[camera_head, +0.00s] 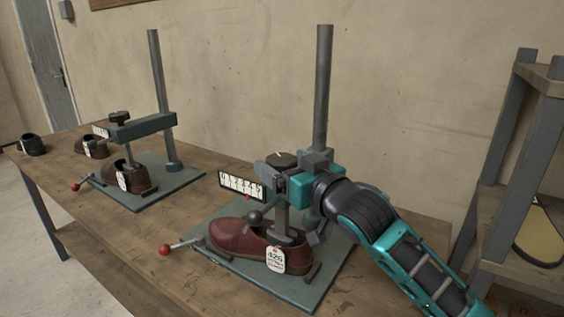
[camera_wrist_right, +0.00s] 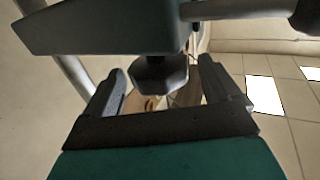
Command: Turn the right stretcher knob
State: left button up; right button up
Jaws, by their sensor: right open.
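The right stretcher stands on a green base plate (camera_head: 312,280) with a tall grey post (camera_head: 322,85). Its dark round knob (camera_head: 281,158) has a pale mark on top. My right gripper (camera_head: 288,166) is at knob height, its grey fingers apart, one on either side of the knob. In the right wrist view the dark faceted knob (camera_wrist_right: 160,76) shows between and beyond the open fingers (camera_wrist_right: 168,92), with visible gaps at both sides. A reddish-brown shoe (camera_head: 238,238) with a white tag (camera_head: 275,260) sits under the stretcher. My gripper hides much of the beam. My left gripper is out of view.
A numbered scale card (camera_head: 242,185), a black ball handle (camera_head: 255,217) and a red-tipped lever (camera_head: 165,250) are near the right stretcher. The left stretcher (camera_head: 142,128) holds a brown shoe (camera_head: 128,178). A shelf rack (camera_head: 495,165) stands at the right.

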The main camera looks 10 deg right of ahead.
jog(key=shift+x, duration=0.85)
jog(key=c, duration=1)
jog(key=shift+o, duration=0.2)
jog(key=shift+a+r+m+h+p, duration=0.1)
jog(key=shift+m+h+p, duration=0.3)
jog(key=shift+m+h, duration=0.15)
jog(key=shift+m+t+h+p, duration=0.3)
jog(key=shift+m+t+h, duration=0.3)
jog(key=shift+m+h, duration=0.8)
jog(key=h, duration=0.3)
jog(key=shift+m, duration=0.35)
jog(key=shift+h+b, duration=0.25)
jog(key=shift+b, duration=0.05)
